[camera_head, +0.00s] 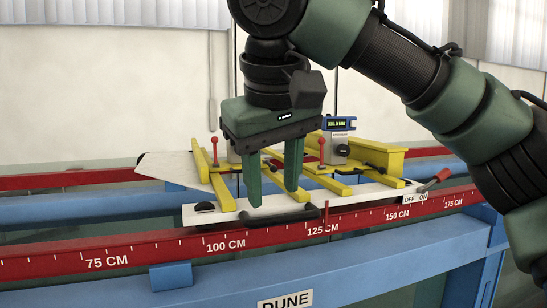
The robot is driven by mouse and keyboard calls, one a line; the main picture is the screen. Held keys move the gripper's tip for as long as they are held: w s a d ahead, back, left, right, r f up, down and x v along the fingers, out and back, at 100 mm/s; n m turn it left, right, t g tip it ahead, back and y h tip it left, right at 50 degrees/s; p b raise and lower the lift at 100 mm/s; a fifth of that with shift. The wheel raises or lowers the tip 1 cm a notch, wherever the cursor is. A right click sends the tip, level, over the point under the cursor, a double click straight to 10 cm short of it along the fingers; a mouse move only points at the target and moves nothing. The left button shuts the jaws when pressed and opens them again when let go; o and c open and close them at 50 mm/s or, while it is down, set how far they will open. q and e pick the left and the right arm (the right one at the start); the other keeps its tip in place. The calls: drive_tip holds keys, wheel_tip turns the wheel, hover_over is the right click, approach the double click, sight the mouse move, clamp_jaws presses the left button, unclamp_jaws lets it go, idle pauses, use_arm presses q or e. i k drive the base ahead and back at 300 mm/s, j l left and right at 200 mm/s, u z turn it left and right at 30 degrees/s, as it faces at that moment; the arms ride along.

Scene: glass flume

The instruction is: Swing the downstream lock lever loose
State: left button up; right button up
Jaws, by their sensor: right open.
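My right gripper (272,192) points down over the yellow carriage, its two green fingers apart and nothing visible between them. Its fingertips are near a white plate (240,211) with a black bar handle (300,213); contact cannot be told. A red-knobbed lever (215,151) stands upright left of the gripper. A similar red-knobbed lever (322,148) stands upright to its right. A red-handled lever (436,179) slants up to the right beside an OFF/ON label (415,198). Which lever is the downstream lock is not marked. My left gripper is not in view.
The yellow carriage frame (375,153) spans the flume, carrying a blue digital readout (339,124). A red scale rail (150,252) marked in centimetres and a blue beam (230,277) run along the front. A pale sloped panel (170,166) lies at the left.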

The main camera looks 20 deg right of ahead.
sight(274, 169)
drive_tip(key=i+l, duration=0.2)
drive_tip(key=i, duration=0.2)
drive_tip(key=i+l, duration=0.25)
drive_tip(key=i, duration=0.2)
drive_tip(key=i+l, duration=0.2)
drive_tip(key=i, duration=0.2)
